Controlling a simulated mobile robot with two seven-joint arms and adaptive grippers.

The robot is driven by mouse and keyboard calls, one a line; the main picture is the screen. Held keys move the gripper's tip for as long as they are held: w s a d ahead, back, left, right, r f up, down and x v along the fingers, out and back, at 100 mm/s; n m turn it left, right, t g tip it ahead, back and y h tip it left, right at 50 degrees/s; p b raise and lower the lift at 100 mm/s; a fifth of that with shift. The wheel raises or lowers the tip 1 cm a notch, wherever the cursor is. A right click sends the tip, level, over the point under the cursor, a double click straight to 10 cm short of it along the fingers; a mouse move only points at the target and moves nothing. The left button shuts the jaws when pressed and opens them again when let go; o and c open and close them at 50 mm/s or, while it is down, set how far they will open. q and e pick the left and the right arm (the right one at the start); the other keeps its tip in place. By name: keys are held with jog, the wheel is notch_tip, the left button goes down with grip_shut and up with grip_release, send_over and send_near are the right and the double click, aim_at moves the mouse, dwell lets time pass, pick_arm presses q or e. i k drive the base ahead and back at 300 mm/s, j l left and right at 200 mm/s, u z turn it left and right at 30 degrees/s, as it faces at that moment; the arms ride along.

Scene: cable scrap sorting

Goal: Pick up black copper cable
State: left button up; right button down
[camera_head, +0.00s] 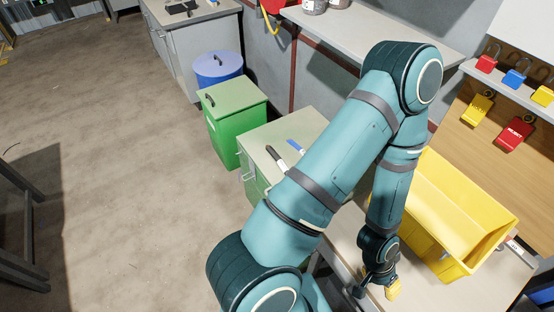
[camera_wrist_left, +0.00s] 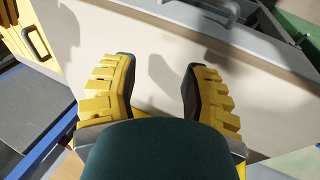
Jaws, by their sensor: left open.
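My left gripper (camera_head: 378,290) is low at the right of the head view, over the pale worktop beside the yellow crate. In the left wrist view its two yellow ribbed fingers (camera_wrist_left: 160,68) are wide apart with nothing between them. Below them is a bare pale surface with the gripper's shadow on it. I cannot make out a black copper cable for certain in either view. A short black item (camera_head: 276,156) lies on the green-sided cabinet, but it is too small to identify. My arm hides much of the worktop. My right gripper is not in view.
A yellow crate (camera_head: 500,232) stands just right of the gripper and shows at the left edge of the wrist view. Green bin (camera_head: 236,130) and blue bin (camera_head: 219,65) stand further back. A shelf (camera_head: 400,30) runs along the wall.

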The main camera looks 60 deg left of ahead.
aim_at(280, 162)
jog(key=k+j, duration=0.1)
jog(key=j, duration=1.55)
jog(key=k, duration=0.05)
